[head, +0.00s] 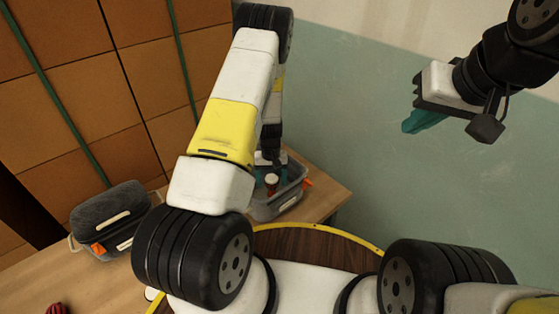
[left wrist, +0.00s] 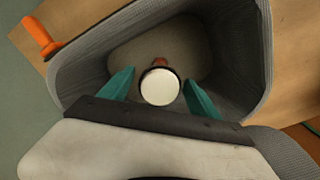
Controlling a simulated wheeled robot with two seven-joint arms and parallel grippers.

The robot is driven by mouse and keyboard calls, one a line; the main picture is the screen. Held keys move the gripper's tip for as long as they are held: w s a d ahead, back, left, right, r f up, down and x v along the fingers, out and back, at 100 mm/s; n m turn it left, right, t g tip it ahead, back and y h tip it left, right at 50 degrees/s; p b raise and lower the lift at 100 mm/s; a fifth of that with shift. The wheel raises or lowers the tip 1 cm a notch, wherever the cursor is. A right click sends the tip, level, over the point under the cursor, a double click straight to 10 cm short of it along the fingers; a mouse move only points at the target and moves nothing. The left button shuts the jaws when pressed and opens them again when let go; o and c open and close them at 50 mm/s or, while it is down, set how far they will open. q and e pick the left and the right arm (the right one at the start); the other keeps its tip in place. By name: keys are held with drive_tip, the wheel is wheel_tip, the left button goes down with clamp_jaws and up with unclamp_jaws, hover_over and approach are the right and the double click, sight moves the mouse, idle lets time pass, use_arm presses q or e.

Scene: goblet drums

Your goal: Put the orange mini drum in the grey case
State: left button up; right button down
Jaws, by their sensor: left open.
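A small drum (left wrist: 159,87) with a round white head and dark rim is inside a grey open-topped container (left wrist: 240,60); a little reddish-orange shows beside the head. In the head view the drum (head: 271,181) shows small in the container (head: 278,206) on the table's right part. My left gripper (left wrist: 158,92) is open, its teal fingers on either side of the drum with gaps, reaching into the container. My right gripper (head: 422,121) is raised in the air at right, away from the table; its fingers overlap in view.
A dark grey lidded case (head: 103,222) with pale handles stands on the wooden table (head: 40,285) at left, with something orange at its front. A red ribbed object (head: 57,309) is at the lower left edge. An orange handle (left wrist: 42,36) sticks out beside the container.

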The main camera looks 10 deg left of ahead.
use_arm(q)
drive_tip(key=s+d+r+m+t+h, duration=0.1)
drive_tip(key=s+r, duration=0.3)
drive_tip(key=r, duration=1.3)
drive_tip(key=s+d+r+t+h, duration=0.1)
drive_tip(key=s+d+r+t, duration=0.15)
drive_tip(key=r, duration=1.55)
drive_tip(key=s+r+m+t, duration=0.1)
drive_tip(key=s+r, duration=0.5)
drive_tip(key=s, duration=0.3)
drive_tip(key=s+r+m+t, duration=0.1)
drive_tip(key=s+r, duration=0.4)
drive_tip(key=s, duration=0.4)
drive_tip(key=shift+s+a+r+t, duration=0.3)
drive_tip(key=shift+r+t, duration=0.05)
drive_tip(key=shift+r, duration=0.05)
